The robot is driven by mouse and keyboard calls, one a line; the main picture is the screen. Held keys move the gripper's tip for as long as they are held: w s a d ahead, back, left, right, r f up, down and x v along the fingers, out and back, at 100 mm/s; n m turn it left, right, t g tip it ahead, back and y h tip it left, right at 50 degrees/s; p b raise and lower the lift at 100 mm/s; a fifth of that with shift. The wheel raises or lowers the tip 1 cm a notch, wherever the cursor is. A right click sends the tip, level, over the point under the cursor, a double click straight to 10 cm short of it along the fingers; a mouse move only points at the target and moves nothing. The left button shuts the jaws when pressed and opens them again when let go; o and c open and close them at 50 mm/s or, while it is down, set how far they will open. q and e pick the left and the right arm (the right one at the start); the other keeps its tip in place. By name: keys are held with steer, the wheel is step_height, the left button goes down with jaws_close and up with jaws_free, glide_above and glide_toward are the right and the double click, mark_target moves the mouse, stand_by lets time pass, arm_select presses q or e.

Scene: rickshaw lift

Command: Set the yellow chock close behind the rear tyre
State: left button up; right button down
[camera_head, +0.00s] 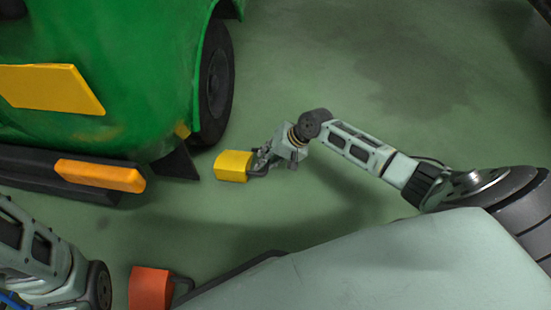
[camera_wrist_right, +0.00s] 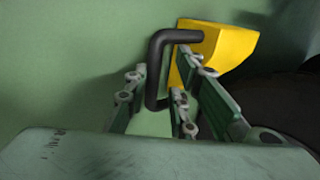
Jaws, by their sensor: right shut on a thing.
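The yellow chock (camera_head: 231,167) is just below the rear tyre (camera_head: 216,82) in the head view, with a small gap showing between them. My right gripper (camera_head: 262,160) is shut on the chock's handle. In the right wrist view, the black bent handle (camera_wrist_right: 157,72) runs between the fingers (camera_wrist_right: 158,98), and the yellow chock (camera_wrist_right: 226,45) lies beyond them. The dark tyre (camera_wrist_right: 280,108) fills the right side of that view, beside the chock. I cannot tell whether the chock rests on the floor. My left arm shows at lower left, but its gripper is out of frame.
The green rickshaw (camera_head: 120,40) fills the upper left, with a dark bumper (camera_head: 45,172) and a black flap (camera_head: 178,163) left of the chock. An orange chock-like block (camera_head: 149,289) with a dark handle sits at the bottom. The green floor (camera_head: 330,60) right of the tyre is clear.

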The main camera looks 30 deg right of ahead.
mark_target(245, 158)
steer(key=w+a, duration=0.2)
steer(key=shift+a, duration=0.3)
steer(key=shift+w+a+f, duration=0.15)
steer(key=shift+w+a, duration=0.5)
steer(key=shift+a, duration=0.2)
steer(key=shift+w+a+f, duration=0.1)
steer(key=shift+w+a, duration=0.55)
steer(key=shift+a, duration=0.2)
